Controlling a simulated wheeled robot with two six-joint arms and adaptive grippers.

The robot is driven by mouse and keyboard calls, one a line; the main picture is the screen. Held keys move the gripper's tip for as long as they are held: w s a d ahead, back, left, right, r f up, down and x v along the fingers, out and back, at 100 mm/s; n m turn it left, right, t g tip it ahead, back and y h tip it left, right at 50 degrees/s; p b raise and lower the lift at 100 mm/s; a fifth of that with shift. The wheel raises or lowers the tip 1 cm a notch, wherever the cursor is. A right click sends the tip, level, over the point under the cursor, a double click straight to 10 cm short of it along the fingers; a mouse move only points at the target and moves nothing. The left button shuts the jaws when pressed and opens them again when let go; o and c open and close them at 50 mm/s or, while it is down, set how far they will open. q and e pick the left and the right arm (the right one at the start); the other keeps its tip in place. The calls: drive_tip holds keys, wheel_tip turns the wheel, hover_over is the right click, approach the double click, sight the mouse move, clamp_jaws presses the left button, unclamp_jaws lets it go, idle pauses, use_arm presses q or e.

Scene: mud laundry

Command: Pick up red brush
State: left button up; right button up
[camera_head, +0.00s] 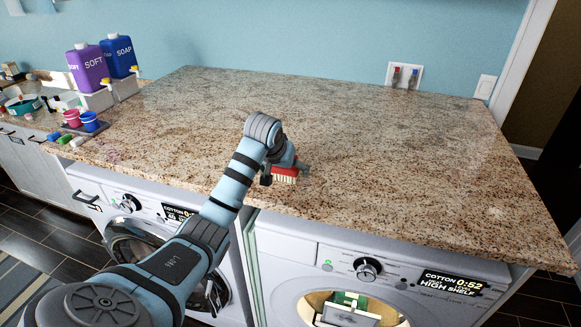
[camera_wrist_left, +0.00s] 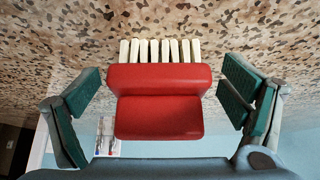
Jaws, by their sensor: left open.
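The red brush (camera_head: 284,172) has a red body and pale bristles and is at the granite counter, near its front edge. In the left wrist view the red brush (camera_wrist_left: 158,100) fills the middle, its bristles toward the counter surface. My left gripper (camera_head: 286,168) is at the brush, its fingers partly hidden by the wrist in the head view. In the left wrist view the left gripper (camera_wrist_left: 162,108) is open, one finger on each side of the brush with a gap on both sides. My right gripper is not in view.
The granite counter (camera_head: 400,130) is clear over its middle and right. Purple and blue soap bottles (camera_head: 88,68) stand at the back left, with small pink and blue cups (camera_head: 89,121) nearby. Washing machines (camera_head: 370,268) stand below the counter's front edge.

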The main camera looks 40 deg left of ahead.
use_arm(q)
drive_tip(key=shift+w+a+f, duration=0.15)
drive_tip(key=shift+f, duration=0.05)
drive_tip(key=shift+w+f, duration=0.1)
drive_tip(key=shift+w, duration=0.1)
drive_tip(key=shift+w+f, duration=0.1)
drive_tip(key=shift+w, duration=0.05)
drive_tip(key=shift+c, duration=0.9)
drive_tip(key=c, duration=0.3)
drive_tip(key=shift+s, duration=0.2)
drive_tip(key=c, duration=0.9)
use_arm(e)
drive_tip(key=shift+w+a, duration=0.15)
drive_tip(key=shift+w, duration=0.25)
use_arm(q)
drive_tip(key=shift+w+r, duration=0.1)
drive_tip(key=shift+r, duration=0.15)
